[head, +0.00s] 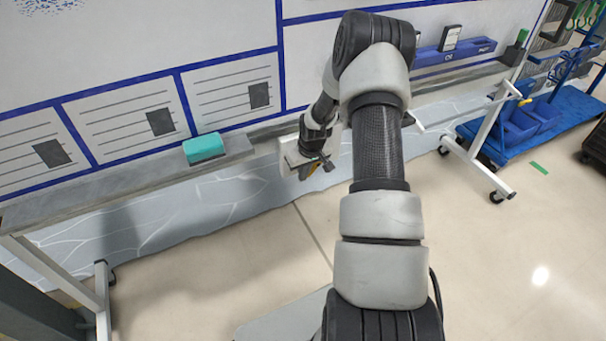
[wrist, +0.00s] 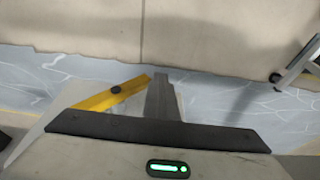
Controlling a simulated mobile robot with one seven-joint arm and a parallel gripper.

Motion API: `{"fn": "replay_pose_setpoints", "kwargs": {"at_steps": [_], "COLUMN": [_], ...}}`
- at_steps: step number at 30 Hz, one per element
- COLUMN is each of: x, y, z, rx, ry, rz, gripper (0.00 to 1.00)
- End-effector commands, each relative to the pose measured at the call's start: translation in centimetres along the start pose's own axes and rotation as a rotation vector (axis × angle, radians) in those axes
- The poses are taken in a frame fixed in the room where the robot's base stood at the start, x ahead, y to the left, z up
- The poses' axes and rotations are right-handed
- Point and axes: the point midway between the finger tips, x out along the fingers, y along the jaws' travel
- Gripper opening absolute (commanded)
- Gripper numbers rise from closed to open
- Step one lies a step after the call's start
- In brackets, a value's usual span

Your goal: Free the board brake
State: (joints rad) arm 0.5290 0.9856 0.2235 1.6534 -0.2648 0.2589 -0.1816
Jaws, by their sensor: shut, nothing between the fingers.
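My gripper (head: 314,166) is under the board's ledge, near the middle of the head view. Its grey fingers (wrist: 162,96) are together and empty in the wrist view. A yellow bar with a black round spot (wrist: 128,89), which looks like the brake lever, lies slantwise just left of the fingers there. Its upper end is close to the fingertips; I cannot tell whether they touch. In the head view only a small yellow-orange patch shows by my gripper, partly hidden by it. The whiteboard (head: 235,45) with blue lines stands behind my arm.
A teal eraser (head: 204,148) sits on the board's ledge (head: 110,178). The board's white leg (head: 60,270) is at left, and another wheeled leg (head: 485,135) at right, near a small yellow piece (head: 525,102). A blue cart (head: 550,125) stands far right. The floor (head: 210,285) in front is clear.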

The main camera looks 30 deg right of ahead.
Motion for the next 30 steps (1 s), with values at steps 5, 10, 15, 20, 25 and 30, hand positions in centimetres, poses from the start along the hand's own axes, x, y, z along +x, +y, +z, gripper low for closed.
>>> {"fn": "replay_pose_setpoints", "kwargs": {"at_steps": [5,10,15,20,25,30], "x": [-0.1,-0.1,-0.1,-0.1,-0.4,-2.1], "y": [0.1,0.2,0.2,0.2,0.0,-1.2], "z": [-0.1,-0.1,-0.1,-0.1,-0.3,-1.4], "rx": [0.001,0.001,0.001,0.001,0.0,-0.003], "ry": [0.001,0.002,0.002,0.002,0.003,0.003], "rz": [0.002,0.002,0.003,0.003,0.003,0.002], "gripper": [0.0,0.0,0.0,0.0,0.0,0.0]}}
